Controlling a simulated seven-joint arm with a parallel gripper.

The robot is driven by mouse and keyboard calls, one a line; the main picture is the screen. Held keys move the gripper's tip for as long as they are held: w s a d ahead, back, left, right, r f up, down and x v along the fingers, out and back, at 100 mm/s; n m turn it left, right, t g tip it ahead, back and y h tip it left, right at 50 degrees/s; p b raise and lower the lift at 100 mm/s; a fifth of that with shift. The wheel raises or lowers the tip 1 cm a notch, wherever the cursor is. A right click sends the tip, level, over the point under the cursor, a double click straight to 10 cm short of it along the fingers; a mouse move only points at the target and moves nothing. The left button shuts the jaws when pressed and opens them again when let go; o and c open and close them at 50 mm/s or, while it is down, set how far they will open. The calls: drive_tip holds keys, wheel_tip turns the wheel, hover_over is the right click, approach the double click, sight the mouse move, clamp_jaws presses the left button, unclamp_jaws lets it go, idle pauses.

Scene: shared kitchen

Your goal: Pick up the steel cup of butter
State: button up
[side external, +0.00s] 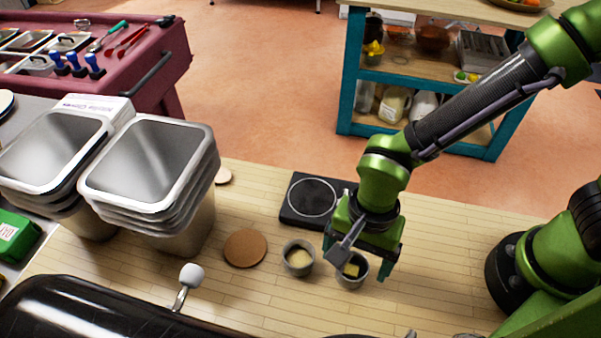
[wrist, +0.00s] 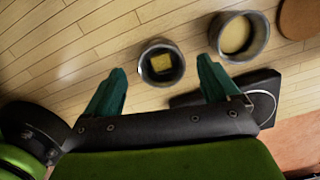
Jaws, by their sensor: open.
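A small steel cup (wrist: 148,73) holds a yellow block of butter (wrist: 163,64). In the side external view, this cup (side external: 345,279) stands on the wooden counter, partly hidden by my gripper, with the butter (side external: 351,270) showing inside. My gripper (wrist: 160,78) is open, and its two green fingers point toward the counter on either side of the butter cup in the wrist view. The fingers do not visibly touch the cup. In the side external view, my gripper (side external: 362,262) is above and around the cup.
A second steel cup (side external: 299,258) with pale contents stands just left of the butter cup. A brown round coaster (side external: 245,248) and a black burner plate (side external: 311,198) lie nearby. Stacked steel containers (side external: 152,165) stand at the left. The counter (side external: 440,285) right of my gripper is clear.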

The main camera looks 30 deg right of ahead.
sight(350, 276)
wheel_tip(350, 276, down, 4)
drive_tip(key=shift+a+r, duration=0.15)
drive_tip(key=shift+r, duration=0.05)
drive_tip(key=shift+r, duration=0.1)
drive_tip(key=c, duration=1.2)
